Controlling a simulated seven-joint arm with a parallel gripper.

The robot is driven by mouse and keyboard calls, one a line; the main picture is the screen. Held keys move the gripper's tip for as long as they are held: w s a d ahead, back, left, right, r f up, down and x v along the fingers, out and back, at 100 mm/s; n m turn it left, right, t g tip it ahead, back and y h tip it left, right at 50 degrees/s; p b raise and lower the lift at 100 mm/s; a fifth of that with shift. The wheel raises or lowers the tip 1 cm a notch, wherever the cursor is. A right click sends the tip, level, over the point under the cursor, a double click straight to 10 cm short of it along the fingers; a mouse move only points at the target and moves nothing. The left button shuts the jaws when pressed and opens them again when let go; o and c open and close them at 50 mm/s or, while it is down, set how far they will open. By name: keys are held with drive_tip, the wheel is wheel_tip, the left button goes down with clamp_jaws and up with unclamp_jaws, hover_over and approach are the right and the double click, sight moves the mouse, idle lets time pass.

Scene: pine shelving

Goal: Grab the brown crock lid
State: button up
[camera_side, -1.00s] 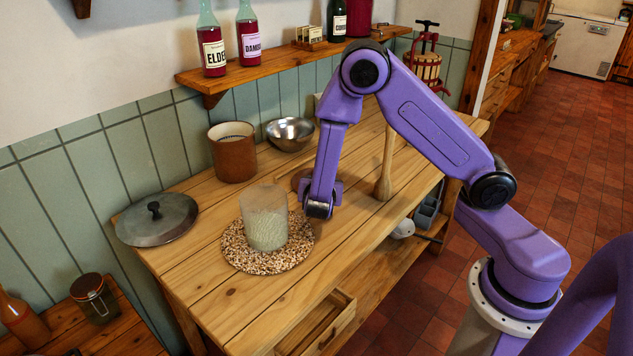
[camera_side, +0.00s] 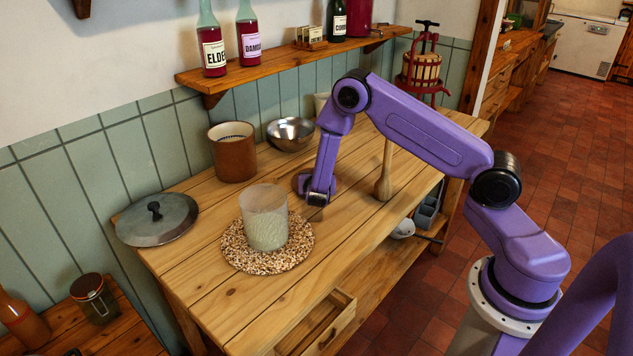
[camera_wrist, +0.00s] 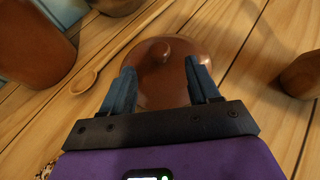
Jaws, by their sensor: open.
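The brown crock lid (camera_wrist: 165,88) is round and glossy with a small knob on top. It lies on the pine bench in the wrist view, ahead of and between my fingers. In the side view it is mostly hidden behind my gripper (camera_side: 318,199). My gripper (camera_wrist: 161,66) is open, with one dark blue finger at each side of the lid's near part. Nothing is held, and I cannot tell whether the fingers touch the lid. The brown crock (camera_side: 233,155) stands open further back on the bench.
A glass jar (camera_side: 265,218) stands on a speckled round mat (camera_side: 235,252) left of my gripper. A metal bowl (camera_side: 290,134) is behind, a wooden tool (camera_side: 384,178) to the right, and a grey lid (camera_side: 157,220) at the far left. The wrist view shows a wooden spoon (camera_wrist: 85,80).

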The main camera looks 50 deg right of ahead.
drive_tip(key=shift+x, duration=2.8)
drive_tip(key=shift+c, duration=0.3)
drive_tip(key=c, duration=1)
drive_tip(key=shift+r, duration=0.1)
clamp_jaws()
drive_tip(key=shift+w+r, duration=0.1)
drive_tip(key=shift+r, duration=0.05)
